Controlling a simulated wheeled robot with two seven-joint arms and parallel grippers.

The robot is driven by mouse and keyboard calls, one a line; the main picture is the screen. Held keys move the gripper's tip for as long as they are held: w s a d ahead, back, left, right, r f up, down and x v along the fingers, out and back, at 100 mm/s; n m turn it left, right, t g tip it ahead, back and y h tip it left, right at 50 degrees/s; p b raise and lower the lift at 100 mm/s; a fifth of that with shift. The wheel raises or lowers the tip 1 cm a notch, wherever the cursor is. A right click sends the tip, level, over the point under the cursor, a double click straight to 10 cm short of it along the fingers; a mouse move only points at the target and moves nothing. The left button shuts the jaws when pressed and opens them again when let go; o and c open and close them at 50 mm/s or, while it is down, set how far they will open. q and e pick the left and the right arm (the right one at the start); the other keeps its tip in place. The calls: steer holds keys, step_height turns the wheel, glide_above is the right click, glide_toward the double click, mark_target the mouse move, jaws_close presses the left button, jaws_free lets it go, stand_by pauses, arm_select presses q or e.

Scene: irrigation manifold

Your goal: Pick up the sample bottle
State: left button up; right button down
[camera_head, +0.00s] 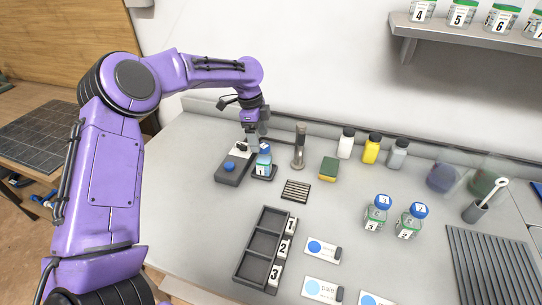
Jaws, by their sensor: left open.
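A sample bottle labelled 1 (262,168) with a blue cap stands upright on a small dark pad beside a grey device. My left gripper (251,146) is open, pointing down close to the cap of bottle 1. Its fingers are small here, and I cannot tell if they touch the cap. My right gripper is not in view.
The grey device (229,174) has a blue button. A three-slot rack (243,269) is empty. A metal cylinder (299,150), a sponge (329,169) and white, yellow and grey bottles stand at the back. A ribbed mat (490,262) lies right. A shelf (460,31) holds numbered jars.

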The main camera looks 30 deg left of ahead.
mark_target(264, 157)
arm_select(q)
steer(key=f, duration=0.2)
steer(key=d+f+p, duration=0.1)
steer(key=f, duration=0.2)
steer(key=f+p, duration=0.1)
steer(key=f, duration=0.1)
steer(key=shift+w+d+f, duration=0.2)
steer(key=shift+f, duration=0.5)
steer(key=c, duration=1.1)
